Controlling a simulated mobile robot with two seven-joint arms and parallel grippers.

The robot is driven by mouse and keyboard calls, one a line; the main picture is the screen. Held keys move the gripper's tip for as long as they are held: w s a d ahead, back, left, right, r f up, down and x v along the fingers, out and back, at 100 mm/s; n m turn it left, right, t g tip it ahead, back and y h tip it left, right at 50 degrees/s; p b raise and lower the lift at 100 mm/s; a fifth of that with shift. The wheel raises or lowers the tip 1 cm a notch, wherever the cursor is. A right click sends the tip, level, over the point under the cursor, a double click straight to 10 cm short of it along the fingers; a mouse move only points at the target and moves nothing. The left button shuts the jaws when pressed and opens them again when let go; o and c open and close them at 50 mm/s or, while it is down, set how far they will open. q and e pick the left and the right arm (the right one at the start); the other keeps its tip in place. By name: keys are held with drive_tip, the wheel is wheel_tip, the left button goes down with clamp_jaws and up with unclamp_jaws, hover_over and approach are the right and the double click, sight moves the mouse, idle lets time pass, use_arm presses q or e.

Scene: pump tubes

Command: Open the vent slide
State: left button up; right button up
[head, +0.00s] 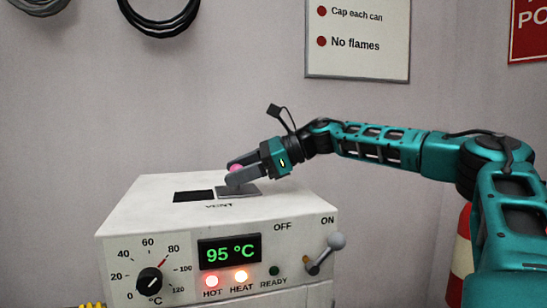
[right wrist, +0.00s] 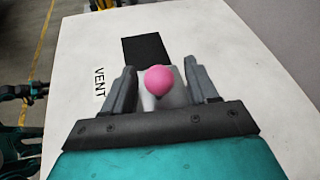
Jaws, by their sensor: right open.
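The vent slide is a grey plate (head: 250,191) on top of the white machine, beside a dark vent opening (head: 193,196). Its pink knob (head: 235,168) stands up from it. In the right wrist view the knob (right wrist: 159,80) sits between the fingers of my right gripper (right wrist: 160,88), with a gap on each side. The dark opening (right wrist: 147,49) lies just beyond. In the head view my right gripper (head: 238,172) reaches in from the right, open around the knob. The fingers hide part of the slide. My left gripper cannot be made out.
The white machine (head: 125,222) has a temperature dial (head: 150,281), a green display reading 95 °C (head: 230,252) and a lever (head: 325,252) on its front. HOT and HEAT lamps are lit; READY looks dark. The rest of the machine's top is clear. A wall stands behind.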

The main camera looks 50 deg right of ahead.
drive_tip(key=b+v, duration=0.1)
drive_tip(key=v, duration=1)
idle(0.4)
